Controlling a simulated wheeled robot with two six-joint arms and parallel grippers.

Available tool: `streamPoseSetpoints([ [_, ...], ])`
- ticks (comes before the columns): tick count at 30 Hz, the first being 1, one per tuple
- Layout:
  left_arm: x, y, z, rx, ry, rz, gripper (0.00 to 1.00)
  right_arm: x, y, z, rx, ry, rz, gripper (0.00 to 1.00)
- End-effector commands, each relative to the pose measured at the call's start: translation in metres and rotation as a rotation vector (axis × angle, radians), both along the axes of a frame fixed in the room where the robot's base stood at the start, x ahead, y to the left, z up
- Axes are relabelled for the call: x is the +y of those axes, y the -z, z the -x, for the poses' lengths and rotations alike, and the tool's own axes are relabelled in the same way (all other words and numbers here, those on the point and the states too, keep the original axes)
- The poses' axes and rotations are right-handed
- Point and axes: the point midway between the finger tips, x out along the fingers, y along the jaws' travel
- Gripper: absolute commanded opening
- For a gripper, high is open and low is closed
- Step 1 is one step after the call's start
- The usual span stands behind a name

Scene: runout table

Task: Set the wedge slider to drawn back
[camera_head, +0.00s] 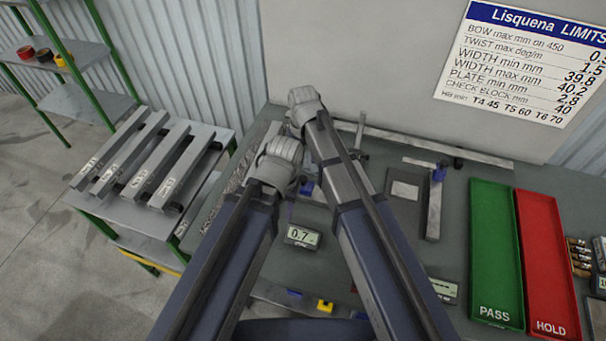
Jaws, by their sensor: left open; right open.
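I cannot pick out the wedge slider with certainty. A small blue part (308,188) shows on the bench between my two arms, partly covered by them. Another blue part (438,174) sits at the top of an upright grey bar fixture (434,208) right of my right arm. My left gripper (283,151) is open, over the left part of the bench. My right gripper (303,97) is open, farther back and slightly right, close to the left one. My arms hide much of the bench between and beneath them.
A small display (301,237) reading 0.7 stands on the bench (400,262). A flat grey plate (405,190) lies near the bar fixture. A green PASS tray (495,250) and a red HOLD tray (548,260) lie right. A side rack (150,217) holds several bars.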

Motion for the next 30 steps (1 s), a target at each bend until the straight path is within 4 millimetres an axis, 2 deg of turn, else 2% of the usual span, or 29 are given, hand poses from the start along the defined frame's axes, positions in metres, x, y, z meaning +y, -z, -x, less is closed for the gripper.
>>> streamPoseSetpoints([
  [18,0.0,0.071,0.0,0.0,0.01,-0.002,0.5,0.0,0.071,0.0,0.0,0.0,0.0,0.67],
  [30,0.0,0.074,0.0,0.0,0.009,-0.002,0.5,0.0,0.074,0.0,0.0,0.0,0.0,0.66],
])
